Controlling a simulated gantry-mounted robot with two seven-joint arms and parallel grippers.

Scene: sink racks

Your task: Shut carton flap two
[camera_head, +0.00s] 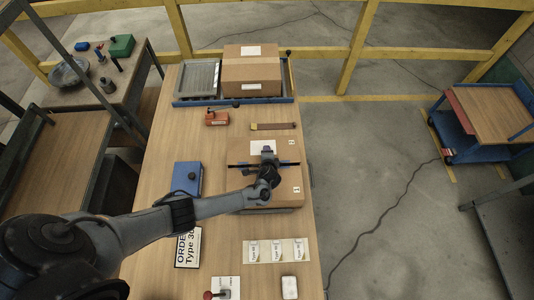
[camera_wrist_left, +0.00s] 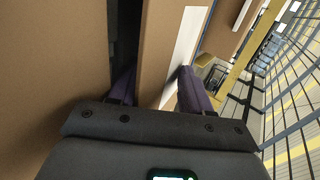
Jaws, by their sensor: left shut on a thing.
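The brown carton (camera_head: 288,186) lies on the wooden bench, under my left gripper. A dark slot crosses its top, and the far part carries a white label (camera_head: 262,146). My left gripper (camera_head: 267,152) comes from the left and points at the carton's top. In the left wrist view its purple fingers (camera_wrist_left: 158,90) stand either side of a cardboard flap (camera_wrist_left: 157,45) with a white strip. One finger is in the dark gap, the other on the outer side. The gripper is shut on this flap. Its number cannot be read. My right gripper is not in view.
A closed carton (camera_head: 251,73) stands on a blue-edged conveyor at the bench's far end. An orange tool (camera_head: 217,118), a blue box (camera_head: 188,177), an order sheet (camera_head: 188,248) and a label card (camera_head: 277,251) lie around the carton.

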